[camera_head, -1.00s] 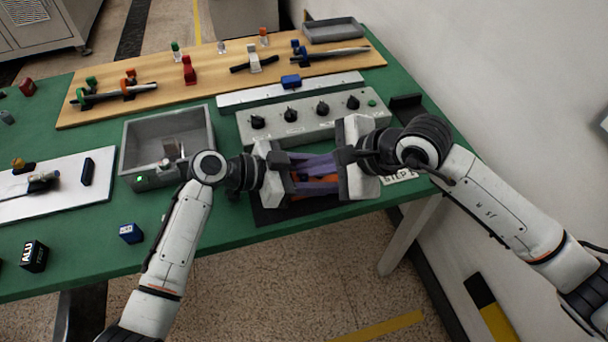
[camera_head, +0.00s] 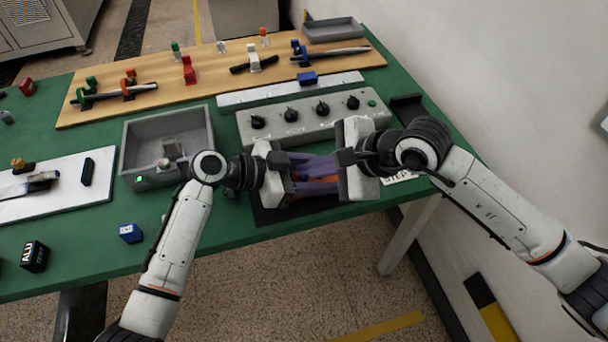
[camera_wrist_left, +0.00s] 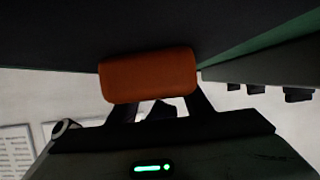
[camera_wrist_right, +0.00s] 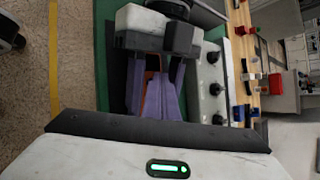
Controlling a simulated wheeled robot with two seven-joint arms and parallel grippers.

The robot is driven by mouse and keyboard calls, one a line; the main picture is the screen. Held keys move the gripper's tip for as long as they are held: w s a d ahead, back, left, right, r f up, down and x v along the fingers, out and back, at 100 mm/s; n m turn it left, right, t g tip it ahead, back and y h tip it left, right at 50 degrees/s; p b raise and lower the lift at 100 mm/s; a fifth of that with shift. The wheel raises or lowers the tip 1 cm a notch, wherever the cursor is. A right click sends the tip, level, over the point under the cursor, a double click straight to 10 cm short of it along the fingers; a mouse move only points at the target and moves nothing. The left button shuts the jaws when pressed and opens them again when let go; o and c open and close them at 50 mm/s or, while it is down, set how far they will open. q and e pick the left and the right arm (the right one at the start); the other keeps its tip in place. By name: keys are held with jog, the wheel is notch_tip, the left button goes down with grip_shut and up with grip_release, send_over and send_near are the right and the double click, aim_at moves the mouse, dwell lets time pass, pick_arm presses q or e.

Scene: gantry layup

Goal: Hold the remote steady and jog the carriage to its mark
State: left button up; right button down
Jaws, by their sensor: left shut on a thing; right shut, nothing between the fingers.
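The orange remote (camera_wrist_left: 148,76) sits in my left gripper (camera_head: 312,182), which is shut on it; in the head view mostly purple-grey fingers cover it. My right gripper (camera_head: 318,162) is shut and empty, facing the left one at the remote; in the right wrist view I cannot tell whether its tips touch the remote. The blue carriage (camera_head: 308,79) sits on the long white rail (camera_head: 258,95), right of the rail's middle. I cannot make out the mark on the rail.
A grey panel with black knobs (camera_head: 290,125) stands just behind my grippers. A grey bin (camera_head: 130,158) is to the left. A wooden board (camera_head: 215,75) with several fixtures lies behind the rail. A small blue box (camera_head: 130,233) is at the front left.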

jog(key=shift+r, duration=3.15)
pick_arm(q)
jog(key=o, duration=1.3)
jog(key=shift+o, duration=0.2)
